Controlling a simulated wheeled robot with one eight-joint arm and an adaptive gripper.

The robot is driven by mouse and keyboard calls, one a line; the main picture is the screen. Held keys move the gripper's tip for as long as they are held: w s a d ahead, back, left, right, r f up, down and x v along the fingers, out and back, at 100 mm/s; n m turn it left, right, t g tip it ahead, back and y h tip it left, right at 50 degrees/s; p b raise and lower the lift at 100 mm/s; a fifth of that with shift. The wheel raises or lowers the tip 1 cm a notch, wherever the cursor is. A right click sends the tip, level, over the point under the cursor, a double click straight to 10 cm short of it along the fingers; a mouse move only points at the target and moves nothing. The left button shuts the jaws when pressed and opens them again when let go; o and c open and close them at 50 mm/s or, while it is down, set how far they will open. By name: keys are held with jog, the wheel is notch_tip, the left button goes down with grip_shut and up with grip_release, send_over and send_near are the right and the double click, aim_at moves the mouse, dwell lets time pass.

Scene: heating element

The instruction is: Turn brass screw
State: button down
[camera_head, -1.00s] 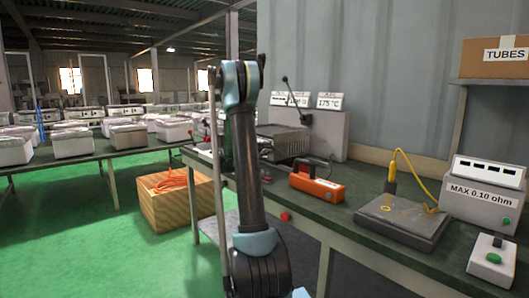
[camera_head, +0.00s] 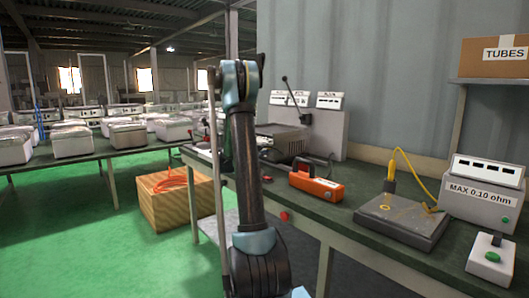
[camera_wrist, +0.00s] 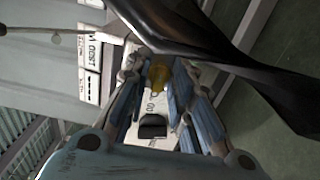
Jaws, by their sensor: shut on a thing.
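In the wrist view, a blurred brass-coloured piece, the brass screw by its colour (camera_wrist: 158,76), sits between the blue finger pads of my gripper (camera_wrist: 157,66). My gripper is shut on it, with pads on both sides. Beyond it is a pale labelled surface with a dark block (camera_wrist: 153,126) below the screw in the picture. The screw's tip and any threads cannot be made out. In the head view my arm stands in the middle, and it hides my gripper and the screw.
A green-topped bench (camera_head: 318,216) runs along the wall. On it are an orange device (camera_head: 317,187), a grey plate (camera_head: 400,221) with a yellow-corded probe (camera_head: 390,180), a "MAX 0.10 ohm" box (camera_head: 482,201) and a green-button box (camera_head: 491,257). A wooden crate (camera_head: 178,210) stands on the floor.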

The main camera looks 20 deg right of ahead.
jog(key=shift+f, duration=0.15)
dwell(0.4)
jog(key=c, duration=1.6)
grip_release()
jog(key=shift+c, duration=0.2)
jog(key=v, duration=1.2)
